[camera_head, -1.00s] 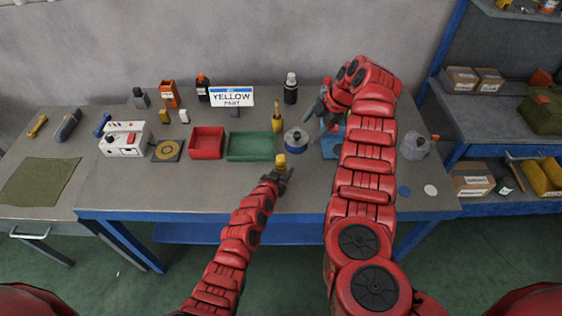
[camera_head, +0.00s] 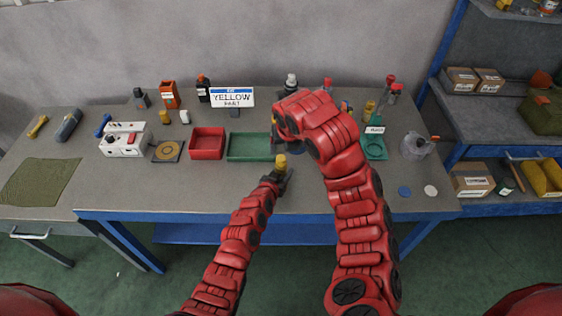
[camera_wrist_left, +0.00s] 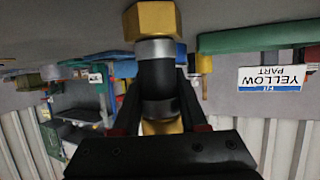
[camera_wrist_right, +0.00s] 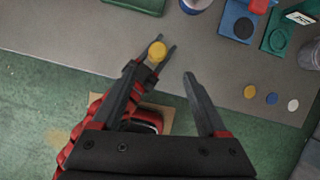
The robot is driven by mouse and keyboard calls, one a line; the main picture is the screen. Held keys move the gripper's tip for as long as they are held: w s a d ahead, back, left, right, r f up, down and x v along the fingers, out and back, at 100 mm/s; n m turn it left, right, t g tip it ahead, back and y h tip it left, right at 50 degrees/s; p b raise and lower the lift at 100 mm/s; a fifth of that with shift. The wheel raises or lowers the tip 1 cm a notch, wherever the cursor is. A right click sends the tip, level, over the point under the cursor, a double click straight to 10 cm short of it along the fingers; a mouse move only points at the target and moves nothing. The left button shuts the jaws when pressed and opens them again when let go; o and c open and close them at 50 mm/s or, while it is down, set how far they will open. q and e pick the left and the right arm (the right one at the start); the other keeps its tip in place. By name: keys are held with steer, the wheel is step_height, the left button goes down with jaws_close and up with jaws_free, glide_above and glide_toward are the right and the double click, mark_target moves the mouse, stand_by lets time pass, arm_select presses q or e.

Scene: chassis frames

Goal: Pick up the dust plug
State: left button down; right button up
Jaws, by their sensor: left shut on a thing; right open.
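My left gripper (camera_head: 282,178) is shut on a fitting and holds it by the front edge of the bench. The fitting has a yellow hexagonal top (camera_wrist_left: 152,20), a silver collar and a dark body in the left wrist view. Its yellow end also shows in the head view (camera_head: 281,161) and the right wrist view (camera_wrist_right: 157,50). My right gripper (camera_wrist_right: 162,74) is open and empty, and the yellow end appears just beyond its fingertips. In the head view the right fingers are mostly hidden by the arm. I cannot tell which part is the dust plug.
A red tray (camera_head: 207,143) and a green tray (camera_head: 246,147) lie behind the left gripper. A sign (camera_head: 232,97) reads "FIT YELLOW PART". Orange (camera_wrist_right: 249,91), blue (camera_wrist_right: 271,98) and white (camera_wrist_right: 293,104) discs lie at the bench's right front. Several bottles stand at the back.

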mark_target(281, 158)
steer(key=shift+a+x, duration=0.2)
steer(key=shift+x, duration=5.4)
steer(key=shift+w+r, duration=0.1)
steer(key=shift+w, duration=0.05)
steer(key=shift+c, duration=0.3)
jaws_close()
